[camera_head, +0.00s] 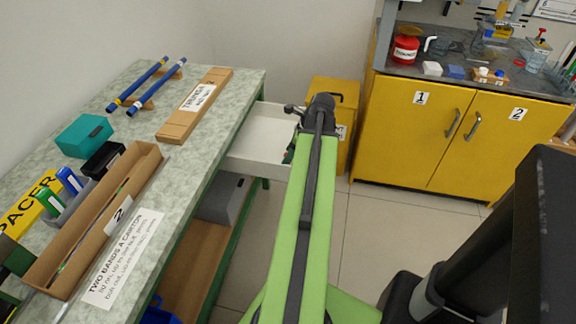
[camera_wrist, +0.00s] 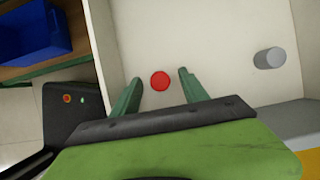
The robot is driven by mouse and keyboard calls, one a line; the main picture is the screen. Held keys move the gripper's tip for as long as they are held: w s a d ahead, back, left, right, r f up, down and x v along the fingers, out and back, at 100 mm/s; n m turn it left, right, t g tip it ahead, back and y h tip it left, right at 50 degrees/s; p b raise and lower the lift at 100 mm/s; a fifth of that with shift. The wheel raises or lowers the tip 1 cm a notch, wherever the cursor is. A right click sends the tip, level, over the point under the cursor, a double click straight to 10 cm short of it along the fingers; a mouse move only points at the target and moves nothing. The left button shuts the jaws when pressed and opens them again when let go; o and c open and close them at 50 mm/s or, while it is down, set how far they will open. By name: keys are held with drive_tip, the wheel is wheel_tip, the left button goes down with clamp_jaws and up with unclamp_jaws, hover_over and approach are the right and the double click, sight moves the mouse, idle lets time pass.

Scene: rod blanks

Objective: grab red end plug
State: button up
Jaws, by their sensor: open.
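The red end plug (camera_wrist: 160,81) shows in the wrist view as a small round red disc on the pale floor of the open drawer. My gripper (camera_wrist: 160,75) is open above the drawer, with one green finger on each side of the plug and a gap to both. I cannot tell how high the fingertips are above it. In the head view the open white drawer (camera_head: 262,128) juts from the bench, and my gripper (camera_head: 290,152) is partly hidden by my arm at the drawer's right end. The plug is not visible in the head view.
A grey cylinder (camera_wrist: 269,58) stands in the drawer to the right of the plug. The drawer wall (camera_wrist: 104,45) lies left of my fingers. A yellow cabinet (camera_head: 440,135) and a yellow bin (camera_head: 345,100) stand beyond the drawer. A blue bin (camera_wrist: 35,28) sits on the lower shelf.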

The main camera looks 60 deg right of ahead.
drive_tip(key=shift+x, duration=0.9)
drive_tip(key=shift+r, duration=0.15)
clamp_jaws()
wheel_tip(320, 180, up, 10)
drive_tip(key=p, duration=1)
drive_tip(key=shift+r, duration=0.15)
